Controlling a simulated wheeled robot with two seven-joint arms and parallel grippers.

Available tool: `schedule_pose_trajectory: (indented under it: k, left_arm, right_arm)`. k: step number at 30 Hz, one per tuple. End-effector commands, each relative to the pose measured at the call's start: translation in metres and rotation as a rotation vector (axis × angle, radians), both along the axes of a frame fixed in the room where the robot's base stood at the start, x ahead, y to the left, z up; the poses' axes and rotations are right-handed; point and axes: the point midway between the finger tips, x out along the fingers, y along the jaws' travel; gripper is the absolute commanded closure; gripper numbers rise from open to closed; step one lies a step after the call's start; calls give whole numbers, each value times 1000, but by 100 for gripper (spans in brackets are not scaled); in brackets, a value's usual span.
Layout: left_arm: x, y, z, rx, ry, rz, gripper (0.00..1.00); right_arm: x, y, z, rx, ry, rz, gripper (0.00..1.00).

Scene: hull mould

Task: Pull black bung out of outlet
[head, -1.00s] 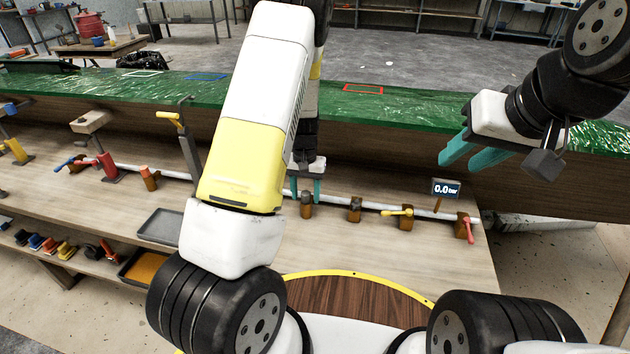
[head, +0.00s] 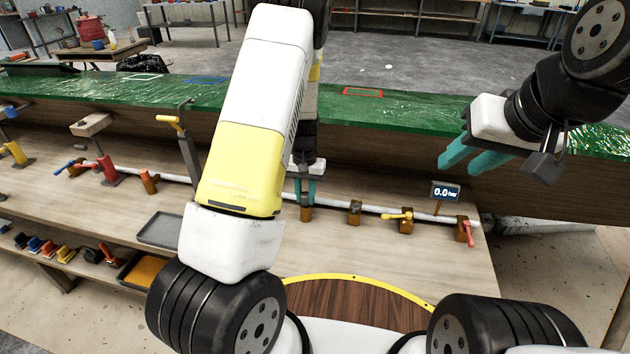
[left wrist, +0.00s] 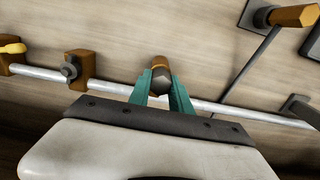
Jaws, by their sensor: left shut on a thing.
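My left gripper (head: 305,194) has its teal fingers closed around the dark bung on a brown outlet (head: 306,213) of the white pipe. In the left wrist view the black bung (left wrist: 160,76) sits between the fingertips, with the orange-brown outlet (left wrist: 159,61) right behind it. The bung appears to be still in the outlet; the fingers hide part of it. My right gripper (head: 468,157) is open and empty, its teal fingers apart above the bench at the right.
Along the pipe (head: 375,208) stand another dark-topped brown fitting (head: 355,207), a yellow-handled valve (head: 405,222) and a red-handled valve (head: 466,232). A gauge (head: 445,191) reads 0.0 bar. A grey tray (head: 160,229) lies left. The green hull mould (head: 400,108) runs behind.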

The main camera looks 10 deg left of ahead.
Motion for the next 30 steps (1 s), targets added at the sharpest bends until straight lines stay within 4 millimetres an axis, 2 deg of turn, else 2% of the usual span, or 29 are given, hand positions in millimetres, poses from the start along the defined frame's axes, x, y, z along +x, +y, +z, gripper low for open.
schedule_pose_trajectory:
  k: [6,21,24,30]
  left_arm:
    - [1,-1,31,-2,-4,-1,100]
    - [-113,-55,40,-2,0,-4,100]
    - [-128,-61,41,-1,1,-4,100]
    - [-143,-68,45,-1,-1,-1,100]
  right_arm:
    - [0,0,0,0,0,0,64]
    - [0,0,0,0,0,0,64]
    - [0,0,0,0,0,0,64]
    - [0,0,0,0,0,0,64]
